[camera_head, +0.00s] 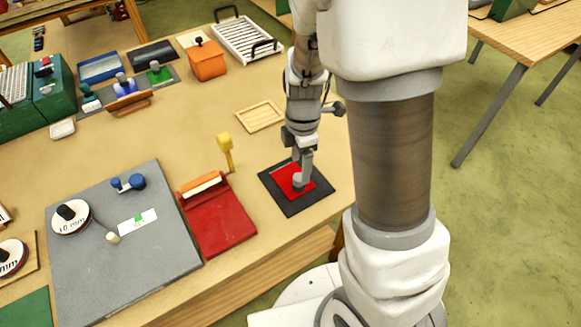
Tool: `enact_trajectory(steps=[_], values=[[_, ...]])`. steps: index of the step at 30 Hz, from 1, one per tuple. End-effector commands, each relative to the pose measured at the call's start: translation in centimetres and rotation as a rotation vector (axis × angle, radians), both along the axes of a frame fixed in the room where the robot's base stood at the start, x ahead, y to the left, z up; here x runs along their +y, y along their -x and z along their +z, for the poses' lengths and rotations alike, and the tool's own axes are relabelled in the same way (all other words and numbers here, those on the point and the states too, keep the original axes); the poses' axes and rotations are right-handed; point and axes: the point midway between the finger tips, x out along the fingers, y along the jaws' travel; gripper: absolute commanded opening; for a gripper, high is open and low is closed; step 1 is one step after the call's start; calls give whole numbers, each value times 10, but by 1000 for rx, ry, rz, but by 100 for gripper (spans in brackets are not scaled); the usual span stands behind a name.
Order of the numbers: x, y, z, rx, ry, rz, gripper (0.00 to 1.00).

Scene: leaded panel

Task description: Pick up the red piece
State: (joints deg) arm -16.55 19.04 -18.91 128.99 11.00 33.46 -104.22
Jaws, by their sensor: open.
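The red piece (285,174) is a flat red square lying on a dark square mat (318,195) near the table's right front edge. My gripper (300,182) points down over the red piece, at its right part. The gripper hides part of the red piece. A small round grey shape shows at the fingertips, and I cannot tell whether it is a fingertip or a knob on the piece. The gripper is open. I cannot tell whether the fingers touch the piece.
A red board with a roller (220,218) and a yellow-handled tool (225,150) stand left of the mat. A wooden frame (260,117) lies behind it. A large grey board (160,260) is further left. The table's front edge (280,250) is close to the mat.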

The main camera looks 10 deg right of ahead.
Motion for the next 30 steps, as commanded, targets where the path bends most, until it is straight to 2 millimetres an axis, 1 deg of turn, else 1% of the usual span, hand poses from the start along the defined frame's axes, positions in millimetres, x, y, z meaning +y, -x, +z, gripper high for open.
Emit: enact_trajectory(steps=[1,3,10,18,21,30], values=[[0,1,-7,4,0,-1,74],[0,0,-12,1,0,-1,74],[1,-2,-24,1,1,0,74],[4,-6,-57,3,0,-2,74],[4,-7,-65,1,0,-1,74],[4,-7,-68,0,0,-1,74]])
